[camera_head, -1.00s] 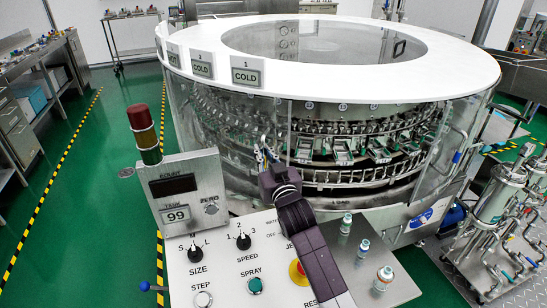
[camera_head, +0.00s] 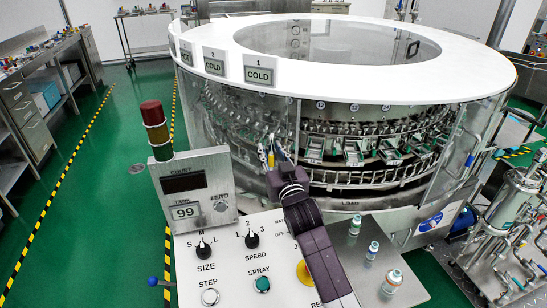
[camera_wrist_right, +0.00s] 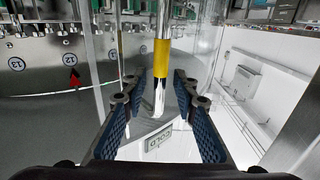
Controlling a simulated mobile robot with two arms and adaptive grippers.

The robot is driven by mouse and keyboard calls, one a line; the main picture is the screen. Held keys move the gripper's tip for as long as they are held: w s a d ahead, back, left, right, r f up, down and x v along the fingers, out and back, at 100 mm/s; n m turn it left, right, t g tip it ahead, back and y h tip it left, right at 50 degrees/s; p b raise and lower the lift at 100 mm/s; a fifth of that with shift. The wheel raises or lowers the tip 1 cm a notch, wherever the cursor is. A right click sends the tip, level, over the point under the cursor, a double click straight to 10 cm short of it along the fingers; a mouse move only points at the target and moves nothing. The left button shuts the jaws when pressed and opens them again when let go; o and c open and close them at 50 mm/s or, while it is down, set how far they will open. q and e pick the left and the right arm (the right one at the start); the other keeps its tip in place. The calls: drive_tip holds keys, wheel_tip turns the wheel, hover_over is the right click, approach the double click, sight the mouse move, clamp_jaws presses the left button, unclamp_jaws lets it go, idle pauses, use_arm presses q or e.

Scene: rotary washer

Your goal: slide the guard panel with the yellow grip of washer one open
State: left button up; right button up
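The rotary washer is a large round machine (camera_head: 480,75) with a white top ring and clear guard panels. The guard panel (camera_head: 235,130) has an upright metal bar with a yellow grip, clear in the right wrist view (camera_wrist_right: 161,58). My right gripper (camera_head: 275,152) is open at the washer's front. In the wrist view its blue-padded fingers (camera_wrist_right: 163,92) stand apart either side of the bar's line; contact is not visible. The panel looks closed. My left gripper is not in view.
A control box (camera_head: 255,245) with knobs and buttons stands in front of the washer, below my right arm. A signal tower (camera_head: 154,130) rises left of it. Several small bottles (camera_head: 371,252) stand on a plate at the right. A blue handle (camera_head: 470,160) is on the washer's right side.

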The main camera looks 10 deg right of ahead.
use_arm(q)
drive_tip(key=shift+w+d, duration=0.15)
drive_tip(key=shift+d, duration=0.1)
use_arm(e)
drive_tip(key=s+d, duration=0.1)
drive_tip(key=s, duration=1)
drive_tip(key=shift+s+d, duration=0.3)
drive_tip(key=shift+s, duration=0.1)
drive_tip(key=shift+f, duration=0.1)
